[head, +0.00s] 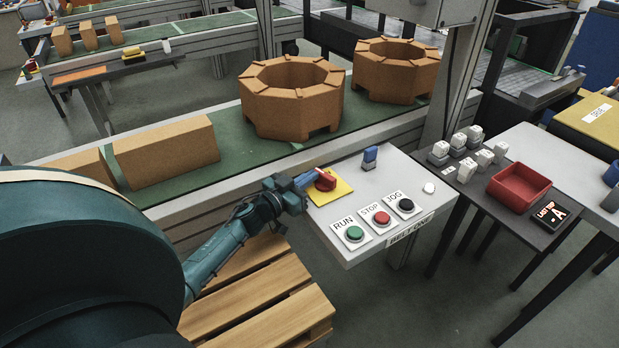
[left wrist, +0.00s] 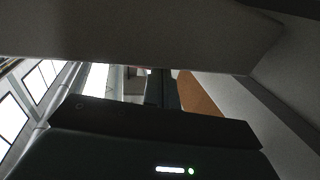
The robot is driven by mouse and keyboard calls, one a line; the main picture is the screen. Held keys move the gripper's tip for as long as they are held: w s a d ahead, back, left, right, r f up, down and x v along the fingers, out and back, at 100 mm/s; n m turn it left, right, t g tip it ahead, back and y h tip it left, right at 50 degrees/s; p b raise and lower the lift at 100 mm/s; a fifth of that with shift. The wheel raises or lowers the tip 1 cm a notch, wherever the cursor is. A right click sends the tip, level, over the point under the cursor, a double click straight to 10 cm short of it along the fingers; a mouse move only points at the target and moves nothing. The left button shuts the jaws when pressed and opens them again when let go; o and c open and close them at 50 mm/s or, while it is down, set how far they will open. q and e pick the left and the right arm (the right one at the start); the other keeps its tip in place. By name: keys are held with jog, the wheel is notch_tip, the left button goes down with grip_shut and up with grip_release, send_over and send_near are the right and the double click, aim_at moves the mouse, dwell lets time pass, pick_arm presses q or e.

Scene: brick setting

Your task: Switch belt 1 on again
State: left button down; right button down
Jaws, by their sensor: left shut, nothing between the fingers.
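The grey control box (head: 322,237), labelled "BELT ONE" on its front, stands in front of a green belt (head: 222,168). On its top are a green RUN button (head: 354,233), a red STOP button (head: 382,217) and a black JOG button (head: 405,204). A red mushroom button (head: 325,181) sits on a yellow plate (head: 341,189) at the box's back left. My left gripper (head: 308,180) is shut and empty, its tips at the left side of the red mushroom button; I cannot tell whether they touch. The left wrist view shows mostly dark, close surfaces. My right gripper is not in view.
Large brown octagonal pieces (head: 292,105) and brown blocks (head: 167,150) stand on the belt. A wooden pallet (head: 262,300) lies below.

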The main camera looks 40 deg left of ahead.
pick_arm(q)
jog(key=shift+w+a, duration=0.2)
jog(key=shift+w+a+p, duration=0.2)
jog(key=shift+p, duration=0.1)
jog(key=shift+w, duration=0.1)
dwell(0.3)
jog(key=shift+s, duration=0.25)
jog(key=s+a, duration=0.2)
jog(key=s, duration=1)
jog(key=shift+s, duration=0.3)
